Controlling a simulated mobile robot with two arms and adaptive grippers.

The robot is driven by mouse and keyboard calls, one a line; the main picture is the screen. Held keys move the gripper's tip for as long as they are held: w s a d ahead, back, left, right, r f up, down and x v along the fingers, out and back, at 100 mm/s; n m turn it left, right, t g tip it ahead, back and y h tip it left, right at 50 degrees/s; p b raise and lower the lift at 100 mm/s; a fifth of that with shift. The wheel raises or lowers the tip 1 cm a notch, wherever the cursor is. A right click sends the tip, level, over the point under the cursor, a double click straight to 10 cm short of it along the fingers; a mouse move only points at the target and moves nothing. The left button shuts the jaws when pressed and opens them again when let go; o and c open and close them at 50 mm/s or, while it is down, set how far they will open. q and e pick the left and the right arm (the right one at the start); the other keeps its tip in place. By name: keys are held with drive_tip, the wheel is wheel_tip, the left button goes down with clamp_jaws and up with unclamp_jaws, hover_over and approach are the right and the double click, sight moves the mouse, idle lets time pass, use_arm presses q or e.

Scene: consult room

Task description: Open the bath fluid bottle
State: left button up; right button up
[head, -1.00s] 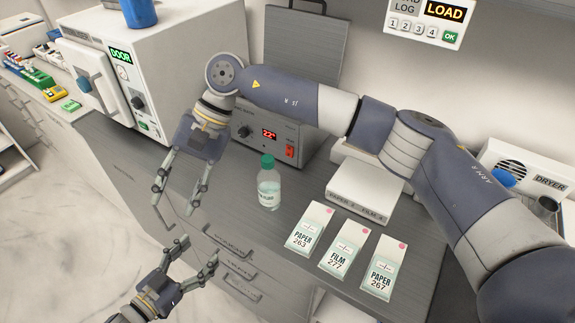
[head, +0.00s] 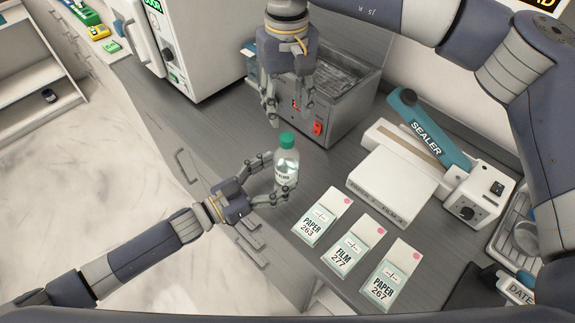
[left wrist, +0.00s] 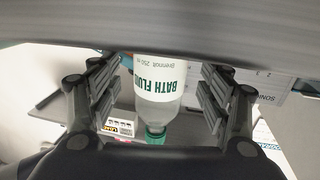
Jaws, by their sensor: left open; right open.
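The bath fluid bottle (head: 286,162) is clear with a white label and a green cap (head: 287,139). It stands upright on the grey counter, its cap on. My left gripper (head: 280,174) is open, with its fingers on either side of the bottle's body. In the left wrist view the bottle (left wrist: 158,80) sits between the two open fingers, with a gap showing on each side; the cap (left wrist: 155,136) is at the lower end of it. My right gripper (head: 290,112) is open and points down, above and behind the cap, in front of the metal bath unit.
The metal bath unit (head: 345,100) with a red switch stands behind the bottle. Pouches (head: 318,217) marked PAPER and FILM lie to the right, near a white box (head: 392,190) and the sealer (head: 425,135). The counter left of the bottle is clear.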

use_arm(q)
drive_tip(key=shift+x, duration=1.1)
drive_tip(key=shift+w+d, duration=0.2)
drive_tip(key=shift+d, duration=0.05)
drive_tip(key=shift+c, duration=0.2)
